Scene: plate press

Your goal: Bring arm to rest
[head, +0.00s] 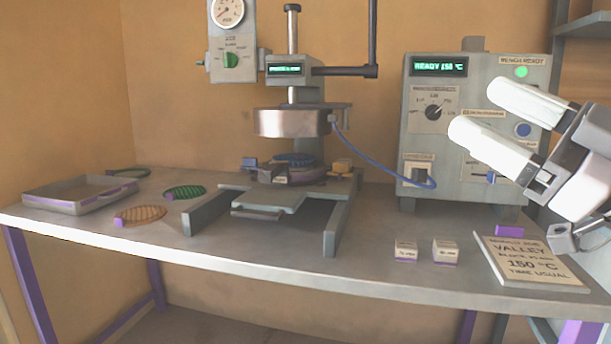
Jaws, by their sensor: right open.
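My right gripper (473,111) is raised at the right side, in front of the control box (474,130). Its two pale fingers are spread apart with nothing between them, and they point left. It hides part of the box's right side. My left gripper does not show. The plate press (292,122) stands at the middle of the table, its round metal head above the lower plate. A blue-topped piece (294,159) sits on the press's lower plate. The control box display reads about 150 °C and a green lamp is lit.
Two small labelled blocks (445,251) and a sign card (530,262) lie front right. A blue cable (370,170) links press and box. A shelf (585,26) stands far right.

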